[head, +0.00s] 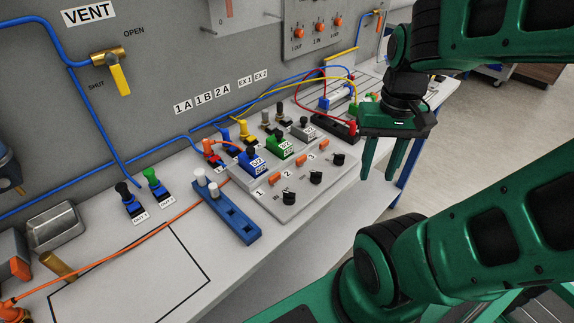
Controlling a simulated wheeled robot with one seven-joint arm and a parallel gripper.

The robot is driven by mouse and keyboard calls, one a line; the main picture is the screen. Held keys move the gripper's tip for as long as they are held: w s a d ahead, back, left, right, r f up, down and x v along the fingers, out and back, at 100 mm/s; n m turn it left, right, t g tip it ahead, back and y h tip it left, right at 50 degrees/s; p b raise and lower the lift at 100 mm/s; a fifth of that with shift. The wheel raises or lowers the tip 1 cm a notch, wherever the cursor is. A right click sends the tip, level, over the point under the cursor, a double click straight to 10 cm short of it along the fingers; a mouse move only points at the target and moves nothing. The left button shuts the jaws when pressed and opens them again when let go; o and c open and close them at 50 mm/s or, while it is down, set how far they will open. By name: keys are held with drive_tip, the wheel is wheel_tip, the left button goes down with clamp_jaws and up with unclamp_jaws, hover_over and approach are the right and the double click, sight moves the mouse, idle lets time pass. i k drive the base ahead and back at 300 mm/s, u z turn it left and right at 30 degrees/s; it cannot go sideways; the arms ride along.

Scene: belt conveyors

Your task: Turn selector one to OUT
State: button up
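A light grey panel (262,208) on the bench carries three black knobs marked 1, 2 and 3. The knob beside label 1 (289,198) is the nearest, at the panel's front left; its pointer direction is too small to read. Knob 2 (316,178) and knob 3 (338,159) stand further back to the right. Small orange parts (275,179) sit between the labels and the knobs. No OUT marking is legible at the knobs. My gripper (377,177) points down, right of the panel and apart from it. Its fingers are spread and nothing shows between them.
Blue, green and grey valve blocks (279,148) with hoses stand behind the knobs. A blue rack (234,218) with white-topped pegs lies left of the panel. A brass valve with a yellow handle (119,78) is on the wall. A black-outlined bench area (135,285) is mostly clear.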

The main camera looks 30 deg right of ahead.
sight(289, 199)
drive_tip(key=u, duration=0.5)
drive_tip(key=k, duration=1.2)
drive_tip(key=u, duration=0.65)
drive_tip(key=i, duration=0.8)
drive_tip(key=z, duration=0.2)
